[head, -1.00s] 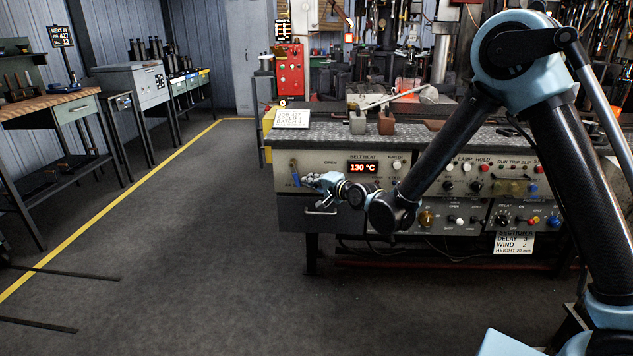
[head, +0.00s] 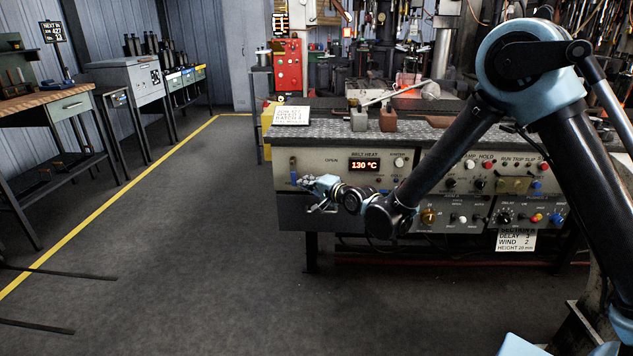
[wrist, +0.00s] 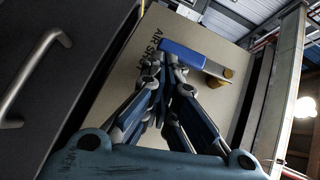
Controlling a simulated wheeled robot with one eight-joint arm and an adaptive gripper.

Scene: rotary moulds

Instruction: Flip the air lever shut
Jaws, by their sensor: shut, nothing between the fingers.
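The air lever (head: 293,168) is a small blue handle at the left end of the grey control panel. In the head view it stands about upright, left of the printed word OPEN. In the wrist view the blue lever (wrist: 196,52) reaches from a brass fitting (wrist: 218,81) towards a partly covered label reading "AIR SH". My gripper (head: 307,183) is at the lever's lower right in the head view. In the wrist view my gripper's fingers (wrist: 166,72) are shut and empty, with the tips at the lever's blue end. I cannot tell whether they touch it.
The belt heat display (head: 364,165) reads 130 °C on the panel, with several knobs and buttons to its right. A dark drawer front with a metal handle (wrist: 30,78) lies beside the panel.

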